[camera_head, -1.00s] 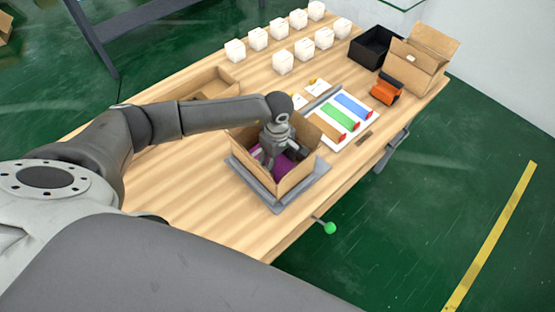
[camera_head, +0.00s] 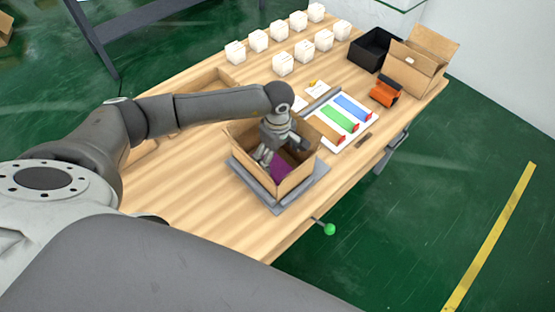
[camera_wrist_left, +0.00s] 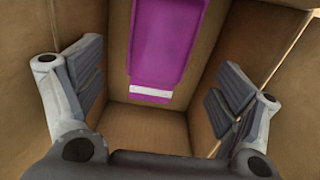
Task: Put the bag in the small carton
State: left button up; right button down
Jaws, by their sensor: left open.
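The purple bag (camera_head: 280,168) lies inside the small open carton (camera_head: 291,184), partly hidden by my gripper in the head view. In the left wrist view the bag (camera_wrist_left: 165,45), with a white strip near its end, is at the top middle, against the carton's inside (camera_wrist_left: 150,125). My left gripper (camera_head: 283,155) points down into the carton's opening. In the left wrist view its fingers (camera_wrist_left: 155,88) are spread wide with nothing between them, apart from the bag. My right gripper is not in view.
The carton stands on a grey platform (camera_head: 236,169) near the table's front edge, with a green-knobbed lever (camera_head: 329,229) beside it. Several white boxes (camera_head: 283,63) stand at the back. A black bin (camera_head: 370,48), a brown carton (camera_head: 412,70) and an orange device (camera_head: 385,92) are at the far right.

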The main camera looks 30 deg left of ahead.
aim_at(278, 166)
pick_arm(q)
notch_tip(278, 166, up, 9)
jog(key=b, duration=0.2)
jog(key=shift+r+b, duration=0.15)
jog(key=shift+b, duration=0.2)
jog(key=shift+s, duration=0.1)
